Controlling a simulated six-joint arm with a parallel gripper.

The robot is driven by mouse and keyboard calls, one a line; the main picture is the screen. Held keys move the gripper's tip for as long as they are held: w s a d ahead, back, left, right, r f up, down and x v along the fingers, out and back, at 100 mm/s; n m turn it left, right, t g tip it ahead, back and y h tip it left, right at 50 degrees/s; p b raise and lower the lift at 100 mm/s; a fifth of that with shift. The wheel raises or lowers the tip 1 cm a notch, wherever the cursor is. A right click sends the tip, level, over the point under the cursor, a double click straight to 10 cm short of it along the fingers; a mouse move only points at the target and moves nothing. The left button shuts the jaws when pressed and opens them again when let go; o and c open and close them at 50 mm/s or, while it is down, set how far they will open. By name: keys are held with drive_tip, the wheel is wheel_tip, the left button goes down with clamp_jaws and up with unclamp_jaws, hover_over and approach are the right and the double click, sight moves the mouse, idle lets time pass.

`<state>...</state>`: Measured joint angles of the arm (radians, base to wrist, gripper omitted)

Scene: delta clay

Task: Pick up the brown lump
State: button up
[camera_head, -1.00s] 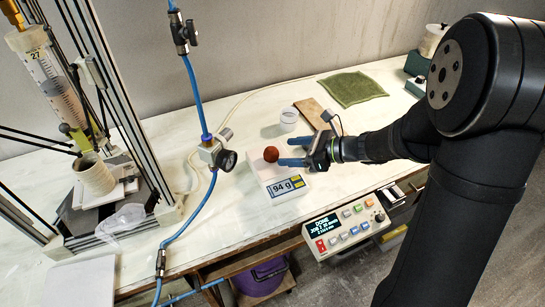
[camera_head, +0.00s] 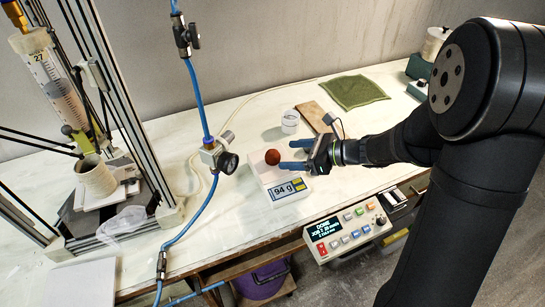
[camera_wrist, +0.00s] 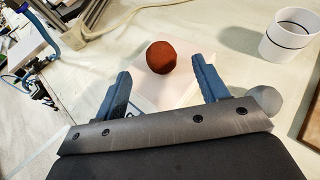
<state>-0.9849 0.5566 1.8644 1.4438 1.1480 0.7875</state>
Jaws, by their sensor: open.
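The brown lump (camera_head: 272,157) is a round reddish-brown ball resting on the white scale (camera_head: 262,177), whose display reads 94 g. In the wrist view the lump (camera_wrist: 161,57) lies just beyond the fingertips, roughly midway between them. My gripper (camera_head: 285,156) comes in from the right, low over the scale, with its blue fingers pointing at the lump. In the wrist view the open gripper (camera_wrist: 160,75) shows its two blue fingers spread wide and empty. The lump is not between the fingers in depth; it sits slightly ahead of them.
A white cup (camera_head: 290,121) and a wooden board (camera_head: 312,116) stand behind the gripper. A green cloth (camera_head: 355,90) lies further back. A control box (camera_head: 347,229) sits at the table's front edge.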

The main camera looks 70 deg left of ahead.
sight(273, 151)
drive_tip(key=shift+s+a+r+n+h, duration=0.15)
drive_tip(key=shift+s+r+n+h, duration=0.2)
drive_tip(key=shift+n, duration=0.35)
drive_tip(key=s+n+h, duration=0.1)
drive_tip(key=n, duration=0.1)
drive_tip(key=s+r+n+h, duration=0.1)
drive_tip(key=s+n+h, duration=0.1)
drive_tip(key=n, duration=0.1)
drive_tip(key=s+r+n+h, duration=0.1)
drive_tip(key=n, duration=0.2)
drive_tip(key=shift+s+a+r+g, duration=0.15)
drive_tip(key=shift+a+g, duration=0.15)
drive_tip(key=shift+a, duration=0.1)
drive_tip(key=a+r+n+t+h, duration=0.3)
drive_tip(key=r+n+t+h, duration=0.2)
drive_tip(key=r+n+t, duration=0.95)
wheel_tip(273, 151, down, 14)
drive_tip(key=n+g, duration=0.3)
drive_tip(key=g, duration=0.1)
drive_tip(key=shift+a+f+g, duration=0.1)
drive_tip(key=shift+f+g, duration=0.05)
drive_tip(key=shift+g, duration=0.1)
drive_tip(key=shift+w+f, duration=0.2)
drive_tip(key=shift+f, duration=1.1)
drive_tip(key=shift+w+f, duration=0.15)
drive_tip(key=shift+f, duration=1.15)
drive_tip(key=c, duration=1.2)
drive_tip(key=shift+r, duration=0.1)
